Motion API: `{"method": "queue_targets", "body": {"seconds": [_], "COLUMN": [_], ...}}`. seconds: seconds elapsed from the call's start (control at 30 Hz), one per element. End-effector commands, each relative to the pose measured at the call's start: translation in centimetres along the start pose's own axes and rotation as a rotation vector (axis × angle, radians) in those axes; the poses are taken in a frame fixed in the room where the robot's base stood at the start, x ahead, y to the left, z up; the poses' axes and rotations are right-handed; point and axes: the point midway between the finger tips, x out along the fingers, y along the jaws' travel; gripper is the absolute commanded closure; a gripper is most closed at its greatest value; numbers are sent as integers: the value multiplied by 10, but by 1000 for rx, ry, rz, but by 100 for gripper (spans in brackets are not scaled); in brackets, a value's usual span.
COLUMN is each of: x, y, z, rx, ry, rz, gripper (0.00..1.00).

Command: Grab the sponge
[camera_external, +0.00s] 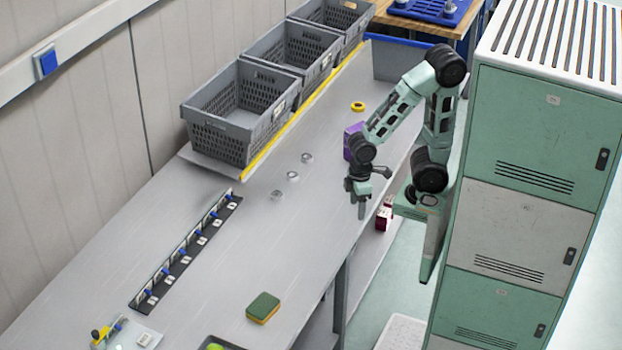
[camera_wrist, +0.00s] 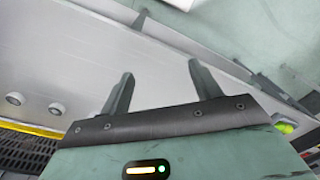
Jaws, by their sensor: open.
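The sponge (camera_external: 263,308) is green on top and yellow below. It lies flat on the grey workbench (camera_external: 200,260), near its front right edge in the external view. My gripper (camera_external: 362,206) hangs over the right edge of the bench, well behind the sponge and apart from it. In the wrist view my gripper (camera_wrist: 160,85) shows two separated fingers with nothing between them. The sponge cannot be made out in the wrist view.
Grey crates (camera_external: 243,110) line the back left of the bench. A black strip with blue clips (camera_external: 186,252) lies at left. Small clear rings (camera_external: 292,176) and a yellow tape roll (camera_external: 358,106) lie on top. A green locker (camera_external: 530,190) stands right. Bench around the sponge is mostly clear.

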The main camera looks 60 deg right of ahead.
Motion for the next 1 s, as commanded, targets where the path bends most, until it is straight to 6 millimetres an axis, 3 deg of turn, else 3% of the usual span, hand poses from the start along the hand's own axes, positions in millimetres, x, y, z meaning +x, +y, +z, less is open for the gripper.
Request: {"method": "queue_targets", "body": {"seconds": [0.17,0.23,0.27,0.57,0.93,1.0], "x": [0,0,0,-2,-51,-43], "y": [0,0,0,0,-2,-5], "z": [0,0,0,0,-3,-6], "rx": [0,0,0,0,0,22], "ry": [0,0,0,1,6,-3], "rz": [0,0,0,0,1,-9], "gripper": [37,17,15,15,15,15]}}
